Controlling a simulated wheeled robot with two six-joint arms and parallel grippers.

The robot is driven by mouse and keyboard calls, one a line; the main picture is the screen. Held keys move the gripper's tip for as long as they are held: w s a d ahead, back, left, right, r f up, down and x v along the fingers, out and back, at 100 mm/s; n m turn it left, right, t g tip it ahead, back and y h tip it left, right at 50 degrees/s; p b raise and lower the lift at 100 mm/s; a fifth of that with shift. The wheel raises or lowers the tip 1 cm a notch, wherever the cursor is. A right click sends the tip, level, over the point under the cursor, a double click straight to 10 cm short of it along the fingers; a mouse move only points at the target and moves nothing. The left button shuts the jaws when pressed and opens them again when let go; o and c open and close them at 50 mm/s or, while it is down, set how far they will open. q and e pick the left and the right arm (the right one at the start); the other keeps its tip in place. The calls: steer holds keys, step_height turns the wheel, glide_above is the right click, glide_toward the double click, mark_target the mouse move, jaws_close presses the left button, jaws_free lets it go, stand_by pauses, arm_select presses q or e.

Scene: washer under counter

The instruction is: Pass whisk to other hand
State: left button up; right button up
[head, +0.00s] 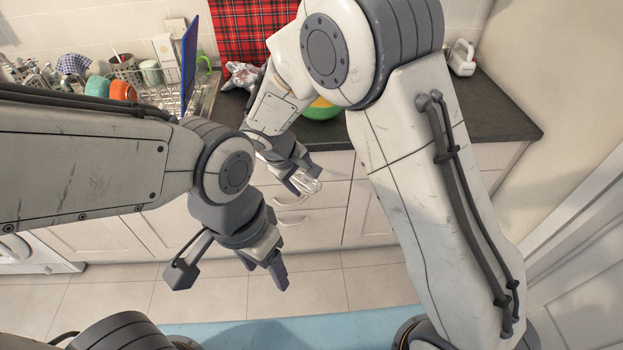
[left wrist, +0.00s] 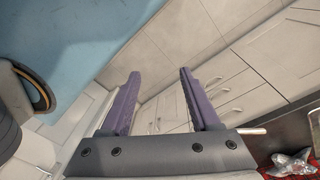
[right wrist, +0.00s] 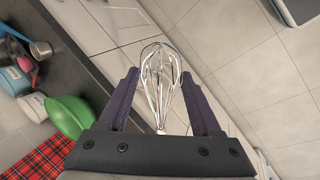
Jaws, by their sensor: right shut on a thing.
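The wire whisk (head: 308,184) is in my right gripper (head: 300,186), in front of the drawer fronts below the counter. In the right wrist view the whisk's wire loops (right wrist: 160,80) stick out between the fingers of my right gripper (right wrist: 163,103); its handle is mostly hidden by the gripper body. My left gripper (head: 279,272) is lower and nearer, pointing down over the floor, apart from the whisk. In the left wrist view its two fingers (left wrist: 163,100) are spread with nothing between them.
The dark counter (head: 500,110) bears a green bowl (head: 320,110), a silver crumpled bag (head: 243,76) and a dish rack (head: 172,97) with crockery. White cabinets (head: 315,215) stand behind my grippers. A blue mat (head: 290,330) lies on the tiled floor. Space between the grippers is clear.

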arm_select(q)
steer(key=w+a+m+t+h, duration=0.1)
steer(key=w+a+m, duration=0.3)
steer(key=w+m, duration=0.55)
steer(key=w+a+m+h, duration=0.1)
steer(key=w+a+m, duration=0.3)
steer(key=w, duration=1)
arm_select(e)
steer(key=shift+a+r, duration=0.1)
arm_select(q)
steer(key=w+d+m+y, duration=0.1)
steer(key=w+d+m, duration=0.15)
steer(key=w, duration=0.35)
steer(key=w+d+m, duration=0.2)
steer(key=w+m, duration=0.2)
steer(key=w, duration=0.2)
steer(key=shift+t, duration=0.3)
steer(key=x, duration=1.3)
steer(key=shift+s, duration=0.2)
